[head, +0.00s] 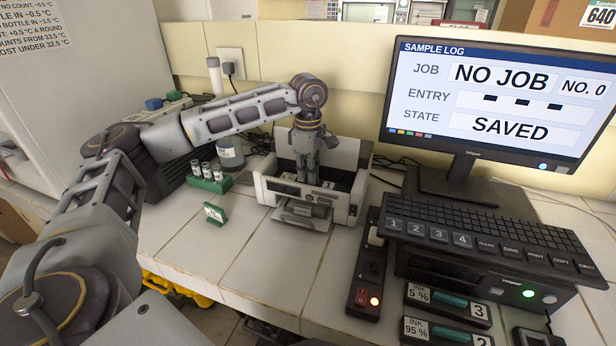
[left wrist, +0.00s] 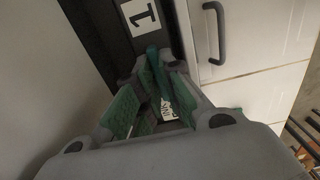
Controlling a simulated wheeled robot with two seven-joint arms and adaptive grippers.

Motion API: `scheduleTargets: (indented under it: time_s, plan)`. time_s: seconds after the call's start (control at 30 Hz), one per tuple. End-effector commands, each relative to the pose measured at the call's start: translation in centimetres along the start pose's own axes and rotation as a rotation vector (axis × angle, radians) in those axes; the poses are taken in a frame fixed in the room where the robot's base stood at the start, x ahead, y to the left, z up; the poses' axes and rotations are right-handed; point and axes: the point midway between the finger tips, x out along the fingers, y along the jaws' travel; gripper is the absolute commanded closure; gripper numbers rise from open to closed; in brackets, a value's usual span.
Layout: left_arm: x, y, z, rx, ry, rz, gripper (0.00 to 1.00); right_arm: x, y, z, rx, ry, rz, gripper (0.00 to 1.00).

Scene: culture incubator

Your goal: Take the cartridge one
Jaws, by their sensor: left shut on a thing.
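My left gripper (head: 307,170) reaches down into the open white printer (head: 347,205) at the middle of the bench. In the left wrist view the left gripper (left wrist: 155,100) is shut on cartridge one, a dark teal piece (left wrist: 158,72) between its green pads. A small white printed label (left wrist: 167,109) shows between the fingers. A white plate with a 1 (left wrist: 139,16) is on the dark panel just beyond. The fingers hide most of the cartridge, and I cannot tell whether it is still seated. My right gripper is not in view.
A power strip (head: 368,265), a keyboard (head: 470,240), a monitor (head: 487,100) and ink trays (head: 447,302) are to the right. The front tiles are clear.

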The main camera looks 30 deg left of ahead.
Motion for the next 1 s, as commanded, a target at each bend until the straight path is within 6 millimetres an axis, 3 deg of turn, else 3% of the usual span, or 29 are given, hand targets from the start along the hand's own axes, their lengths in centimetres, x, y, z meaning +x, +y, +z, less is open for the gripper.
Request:
scheduleTargets:
  time_s: [0.2, 0.6, 1.0]
  plan:
    - [-2.7, 0.1, 0.1, 0.000, -0.004, 0.005, 1.00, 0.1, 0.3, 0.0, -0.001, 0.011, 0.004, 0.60]
    - [-8.2, 0.0, 0.0, 0.000, -0.001, 0.004, 1.00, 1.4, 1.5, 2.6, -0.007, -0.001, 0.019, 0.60]
    - [-9.5, 0.0, 0.0, 0.000, -0.001, 0.002, 1.00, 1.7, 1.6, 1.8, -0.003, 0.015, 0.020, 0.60]
